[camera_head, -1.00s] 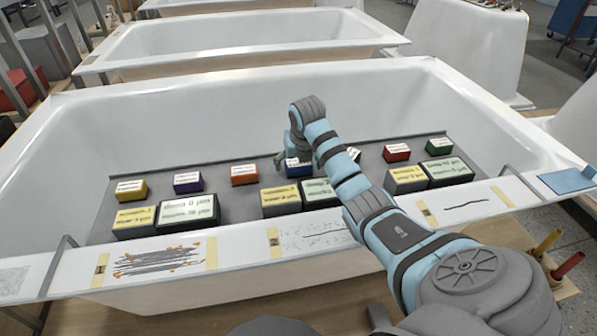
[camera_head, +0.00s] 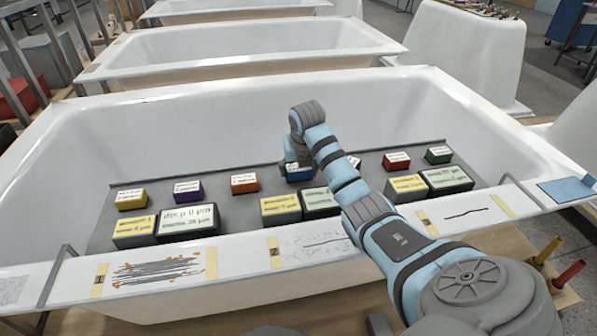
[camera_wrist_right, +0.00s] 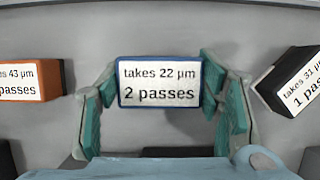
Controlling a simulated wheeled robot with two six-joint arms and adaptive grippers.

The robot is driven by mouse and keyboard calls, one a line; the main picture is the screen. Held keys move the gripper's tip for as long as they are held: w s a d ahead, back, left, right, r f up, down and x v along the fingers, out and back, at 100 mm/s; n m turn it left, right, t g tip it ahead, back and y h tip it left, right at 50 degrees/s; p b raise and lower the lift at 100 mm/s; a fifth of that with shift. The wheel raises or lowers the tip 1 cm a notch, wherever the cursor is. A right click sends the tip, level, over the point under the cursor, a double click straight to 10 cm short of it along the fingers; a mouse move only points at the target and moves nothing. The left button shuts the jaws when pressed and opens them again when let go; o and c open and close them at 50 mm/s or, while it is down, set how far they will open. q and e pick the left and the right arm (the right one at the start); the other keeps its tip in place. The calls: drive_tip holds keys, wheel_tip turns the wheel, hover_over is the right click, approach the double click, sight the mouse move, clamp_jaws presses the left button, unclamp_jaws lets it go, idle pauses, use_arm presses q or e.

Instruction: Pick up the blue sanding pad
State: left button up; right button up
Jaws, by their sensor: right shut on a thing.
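The blue sanding pad (camera_wrist_right: 160,84) is a small block with a white top label reading "takes 22 µm, 2 passes". It sits between the fingers of my right gripper (camera_wrist_right: 160,104), which is shut on it. In the head view the blue pad (camera_head: 299,175) shows partly below my right gripper (camera_head: 296,163), over the grey mat (camera_head: 225,205) in the front tub. Whether it touches the mat is hard to tell. My left gripper is not in view.
An orange pad (camera_head: 243,184) lies left of the blue one, with purple (camera_head: 187,191) and yellow (camera_head: 131,200) pads farther left. Red (camera_head: 397,161) and green (camera_head: 438,155) pads lie right. Larger display blocks (camera_head: 187,222) stand in front. The tub rim (camera_head: 240,250) runs along the front.

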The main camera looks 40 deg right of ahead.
wheel_tip(320, 180, up, 9)
drive_tip(key=p, duration=0.4)
wheel_tip(320, 180, up, 10)
drive_tip(key=p, duration=0.9)
drive_tip(key=shift+f+p, duration=0.2)
drive_tip(key=shift+p, duration=0.1)
drive_tip(key=shift+f, duration=0.1)
